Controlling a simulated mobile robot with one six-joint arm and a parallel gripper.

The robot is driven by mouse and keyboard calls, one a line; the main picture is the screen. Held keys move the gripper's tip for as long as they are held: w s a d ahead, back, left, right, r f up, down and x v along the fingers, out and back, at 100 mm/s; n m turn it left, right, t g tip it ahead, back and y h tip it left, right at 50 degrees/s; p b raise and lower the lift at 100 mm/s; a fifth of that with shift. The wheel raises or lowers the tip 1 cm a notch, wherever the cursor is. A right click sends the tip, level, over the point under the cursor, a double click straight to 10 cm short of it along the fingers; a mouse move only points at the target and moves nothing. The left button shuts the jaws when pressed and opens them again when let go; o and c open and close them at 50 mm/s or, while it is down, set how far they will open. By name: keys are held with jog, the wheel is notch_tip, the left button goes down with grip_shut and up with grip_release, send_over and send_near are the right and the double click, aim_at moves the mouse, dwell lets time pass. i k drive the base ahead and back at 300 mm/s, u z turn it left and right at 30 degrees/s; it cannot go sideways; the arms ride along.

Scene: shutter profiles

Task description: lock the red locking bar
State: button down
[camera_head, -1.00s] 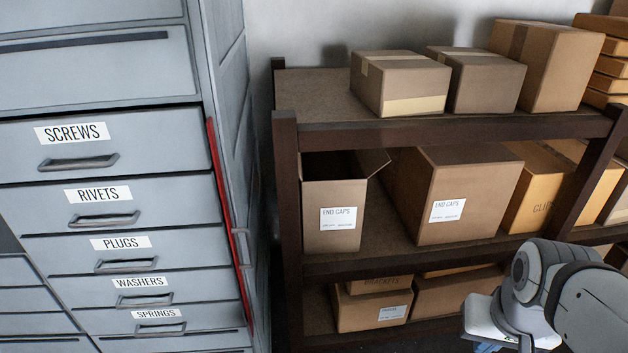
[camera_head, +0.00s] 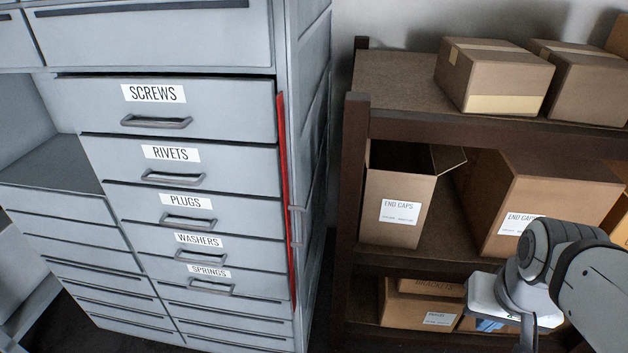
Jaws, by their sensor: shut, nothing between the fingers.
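The red locking bar (camera_head: 284,190) is a thin upright strip on the right front edge of the grey drawer cabinet (camera_head: 312,120). It runs beside the drawers labelled SCREWS, RIVETS, PLUGS, WASHERS and SPRINGS. Small grey brackets sit at its right side. From here I cannot tell whether the bar overlaps the drawer fronts. The labelled drawers look shut. My arm shows at the lower right, in front of the shelf and well right of the bar.
A dark brown shelf rack (camera_head: 400,125) stands right of the cabinet, holding cardboard boxes (camera_head: 495,75). An open box labelled END CAPS (camera_head: 398,208) is on its middle shelf. A narrow dark gap separates rack and cabinet. An open recess (camera_head: 50,165) lies left of the drawers.

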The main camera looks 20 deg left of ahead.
aim_at(280, 99)
jog(key=u, duration=1.4)
jog(key=i, duration=0.75)
jog(key=u, duration=0.05)
